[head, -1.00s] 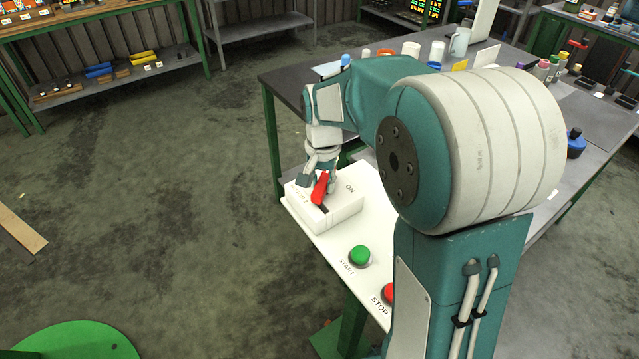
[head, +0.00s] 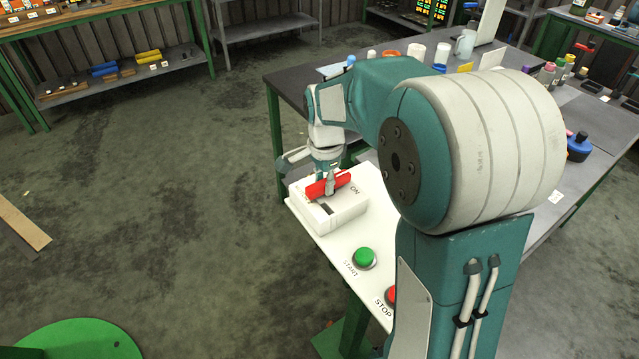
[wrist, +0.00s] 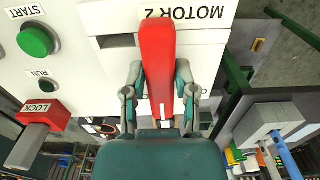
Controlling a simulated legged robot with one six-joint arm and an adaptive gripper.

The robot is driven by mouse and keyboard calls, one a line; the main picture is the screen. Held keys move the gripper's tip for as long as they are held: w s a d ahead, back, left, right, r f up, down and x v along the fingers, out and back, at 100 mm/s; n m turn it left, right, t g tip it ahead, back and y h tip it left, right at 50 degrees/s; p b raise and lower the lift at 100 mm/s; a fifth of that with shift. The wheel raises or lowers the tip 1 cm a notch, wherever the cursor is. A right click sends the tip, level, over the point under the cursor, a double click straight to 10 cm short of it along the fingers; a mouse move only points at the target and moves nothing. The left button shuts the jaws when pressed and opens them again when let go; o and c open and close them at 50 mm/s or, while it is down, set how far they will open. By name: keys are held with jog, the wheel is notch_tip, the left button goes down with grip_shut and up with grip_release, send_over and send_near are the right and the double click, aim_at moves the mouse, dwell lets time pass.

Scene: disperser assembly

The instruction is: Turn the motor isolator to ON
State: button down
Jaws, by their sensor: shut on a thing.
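The motor isolator is a white box (head: 345,208) on the white panel, with a red handle (head: 338,183) on top. The handle lies across the box, its right end close above the ON label (head: 355,190). My gripper (head: 329,188) is over the box with its fingers at the handle. In the wrist view, the red handle (wrist: 158,50) stands between both fingers of my gripper (wrist: 159,88), which is shut on it. The label MOTOR 2 (wrist: 197,13) shows on the white surface behind. The handle's pivot is hidden.
A green START button (head: 364,258) and a red STOP button (head: 390,294), partly hidden by my arm, are nearer on the panel. In the wrist view, a red LOCK block (wrist: 44,114) is at left. A dark table (head: 290,78) with cups stands behind.

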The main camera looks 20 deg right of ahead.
aim_at(324, 184)
jog(key=shift+s+f, duration=0.15)
jog(key=shift+s, duration=0.05)
jog(key=shift+c, duration=2)
grip_release()
jog(key=shift+w, duration=0.1)
jog(key=shift+r, duration=0.45)
notch_tip(324, 184, up, 12)
jog(key=shift+f, duration=0.25)
